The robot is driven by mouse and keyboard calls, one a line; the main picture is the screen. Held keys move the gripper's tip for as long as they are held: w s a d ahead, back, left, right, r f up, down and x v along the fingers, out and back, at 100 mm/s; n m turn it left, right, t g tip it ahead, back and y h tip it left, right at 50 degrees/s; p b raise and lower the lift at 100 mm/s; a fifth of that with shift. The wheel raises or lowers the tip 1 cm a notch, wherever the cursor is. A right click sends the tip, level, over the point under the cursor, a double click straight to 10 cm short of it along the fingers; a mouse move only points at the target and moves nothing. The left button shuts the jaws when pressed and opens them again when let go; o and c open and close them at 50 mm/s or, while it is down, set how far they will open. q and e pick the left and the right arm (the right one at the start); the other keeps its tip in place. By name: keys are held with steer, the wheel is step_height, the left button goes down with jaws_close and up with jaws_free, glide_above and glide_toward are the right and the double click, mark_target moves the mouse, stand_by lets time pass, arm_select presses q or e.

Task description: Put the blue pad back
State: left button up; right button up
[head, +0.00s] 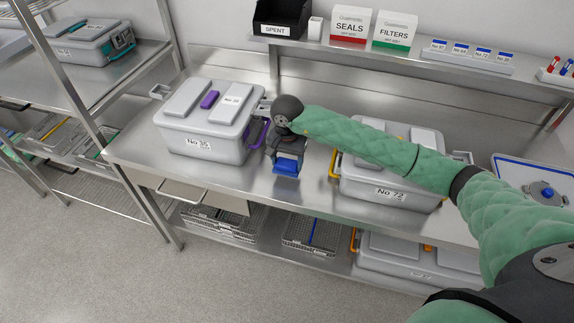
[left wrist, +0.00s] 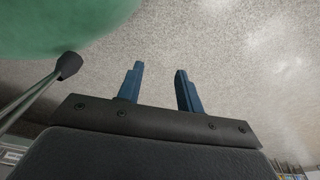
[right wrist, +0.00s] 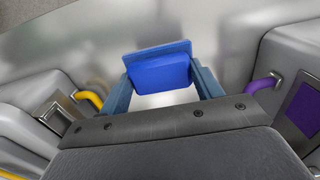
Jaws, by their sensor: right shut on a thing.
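The blue pad (right wrist: 160,68) is a bright blue block held between the fingers of my right gripper (right wrist: 163,85). In the head view the blue pad (head: 286,167) shows at the tip of my right gripper (head: 287,163), above the steel bench between the two grey boxes. I cannot tell whether the pad touches the bench. My left gripper (left wrist: 158,90) is open and empty, with the speckled floor behind it; it does not show in the head view.
The grey box No 35 (head: 178,143) with purple handles stands left of my right gripper. The grey box No 72 (head: 357,187) with yellow handles stands to the right. A shelf (head: 345,45) above holds a SPENT bin (head: 275,30), SEALS and FILTERS boxes. Clear bench (head: 255,182) lies between the boxes.

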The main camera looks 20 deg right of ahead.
mark_target(287, 163)
step_height(287, 163, down, 3)
steer(key=shift+r+p, duration=0.15)
steer(key=shift+p, duration=0.9)
steer(key=shift+f, duration=0.3)
arm_select(q)
steer(key=s, duration=0.3)
steer(key=s+a+f, duration=0.1)
steer(key=s, duration=0.1)
steer(key=shift+s, duration=0.2)
steer(key=shift+w+d, duration=0.1)
steer(key=shift+w, duration=0.15)
arm_select(e)
steer(key=shift+f, duration=0.15)
steer(key=o, duration=1)
steer(key=shift+c, duration=0.2)
arm_select(q)
steer(key=shift+w+r, duration=0.1)
steer(key=shift+w, duration=0.2)
steer(key=shift+s, duration=0.15)
